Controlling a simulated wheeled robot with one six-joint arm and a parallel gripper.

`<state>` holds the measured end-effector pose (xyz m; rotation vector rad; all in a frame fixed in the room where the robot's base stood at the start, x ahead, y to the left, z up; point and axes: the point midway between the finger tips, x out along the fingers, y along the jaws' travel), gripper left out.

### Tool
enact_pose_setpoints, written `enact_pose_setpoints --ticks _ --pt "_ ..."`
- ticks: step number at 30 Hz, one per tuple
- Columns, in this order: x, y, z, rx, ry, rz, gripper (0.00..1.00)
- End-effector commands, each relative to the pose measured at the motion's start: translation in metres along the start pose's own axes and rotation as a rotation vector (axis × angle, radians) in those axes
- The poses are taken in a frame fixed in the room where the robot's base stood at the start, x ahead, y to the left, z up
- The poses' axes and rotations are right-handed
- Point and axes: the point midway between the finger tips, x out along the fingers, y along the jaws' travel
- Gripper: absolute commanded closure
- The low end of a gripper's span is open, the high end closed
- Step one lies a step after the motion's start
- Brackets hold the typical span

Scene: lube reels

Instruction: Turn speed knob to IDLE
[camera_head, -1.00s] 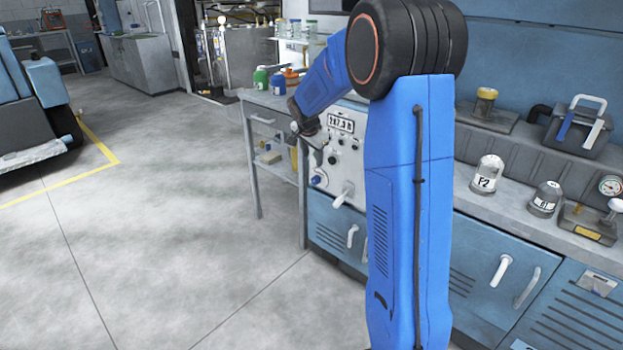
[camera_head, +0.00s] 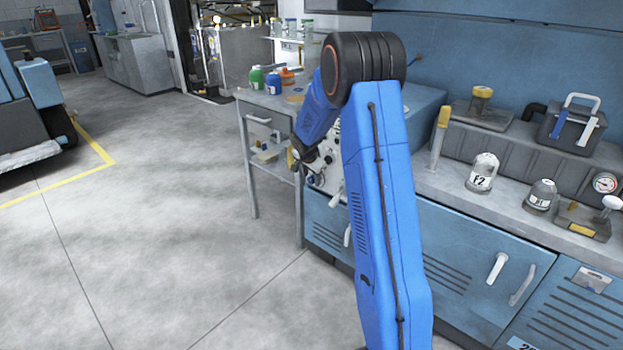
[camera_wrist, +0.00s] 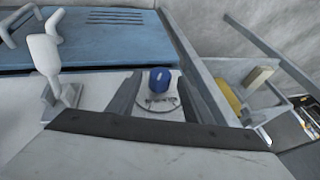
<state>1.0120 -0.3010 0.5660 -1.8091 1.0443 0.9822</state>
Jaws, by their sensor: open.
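A blue knob (camera_wrist: 160,80) with a round marked dial around its base sits on the pale panel in the wrist view. I take it for the speed knob; its markings are too small to read. It also shows in the head view (camera_head: 311,181), low on the panel front. My gripper (camera_wrist: 156,88) is open, with one dark finger to each side of the knob in the picture. I cannot tell whether the fingers touch it. In the head view my gripper (camera_head: 304,164) is in front of the panel, which my arm partly hides.
A white lever (camera_wrist: 45,60) stands left of the knob in the wrist view. A blue cabinet front (camera_wrist: 100,38) with handles lies beyond. A shelf cart (camera_head: 272,162) stands left of the panel. The floor (camera_head: 150,230) to the left is clear.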

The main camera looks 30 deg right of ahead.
Motion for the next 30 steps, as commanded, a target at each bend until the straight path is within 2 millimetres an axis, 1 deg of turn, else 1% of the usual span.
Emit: enact_pose_setpoints --ticks 4,11,12,17,25,30 --pt "0.0059 -0.0001 -0.0002 0.001 0.000 -0.001 0.54" --pt "0.0065 -0.0001 -0.0001 0.001 0.000 -0.001 0.54" --pt "0.0064 0.0000 -0.0001 0.001 0.000 -0.001 0.56" --pt "0.0064 0.0000 -0.0001 0.001 0.000 -0.001 0.95" --pt "0.0065 -0.0003 0.0003 -0.005 0.000 0.014 0.95" --pt "0.0070 -0.0023 0.0004 -0.028 0.000 0.067 0.95"
